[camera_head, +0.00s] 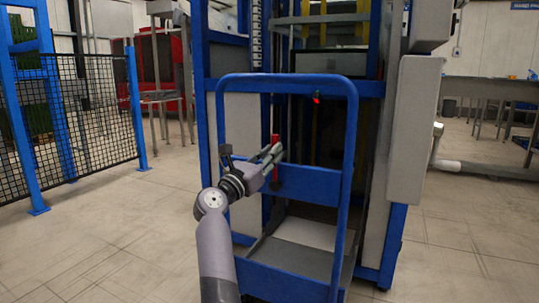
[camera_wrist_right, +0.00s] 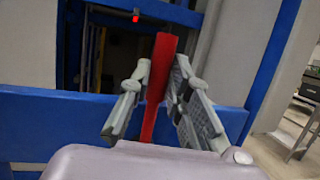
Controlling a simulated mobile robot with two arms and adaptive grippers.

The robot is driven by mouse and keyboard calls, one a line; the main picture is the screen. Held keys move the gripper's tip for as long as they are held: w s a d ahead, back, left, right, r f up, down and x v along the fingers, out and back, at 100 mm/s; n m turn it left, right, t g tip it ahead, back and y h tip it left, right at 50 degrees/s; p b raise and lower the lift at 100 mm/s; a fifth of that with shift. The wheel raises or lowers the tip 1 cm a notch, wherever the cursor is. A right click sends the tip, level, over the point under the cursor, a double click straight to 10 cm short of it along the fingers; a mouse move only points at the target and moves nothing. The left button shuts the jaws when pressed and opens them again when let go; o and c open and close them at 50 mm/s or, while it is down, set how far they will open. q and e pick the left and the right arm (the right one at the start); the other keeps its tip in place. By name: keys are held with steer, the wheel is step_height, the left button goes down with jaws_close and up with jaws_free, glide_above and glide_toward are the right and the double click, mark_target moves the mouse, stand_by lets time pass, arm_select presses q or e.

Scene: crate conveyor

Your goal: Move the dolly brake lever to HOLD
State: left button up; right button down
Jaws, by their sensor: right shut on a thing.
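The red brake lever (camera_head: 275,150) stands upright at the dolly's blue middle crossbar. The blue dolly (camera_head: 312,80) has a tall tubular handle frame and stands in front of the conveyor lift frame. My right gripper (camera_head: 272,155) reaches in from below and is shut on the lever. In the right wrist view the red lever (camera_wrist_right: 162,65) stands between the two fingers of my right gripper (camera_wrist_right: 160,85), tilted slightly. The lever's base and any HOLD marking cannot be made out. My left gripper is not in view.
The tall lift frame (camera_head: 395,130) with grey panels rises right behind the dolly. A black mesh fence (camera_head: 70,125) with blue posts stands at the left. A table (camera_head: 490,85) is at the back right. The floor is clear on both sides.

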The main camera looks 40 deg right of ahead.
steer(key=c, duration=1.5)
jaws_free()
steer(key=shift+s+d, duration=0.1)
steer(key=v, duration=0.7)
steer(key=shift+a+f, duration=0.1)
steer(key=shift+a, duration=0.2)
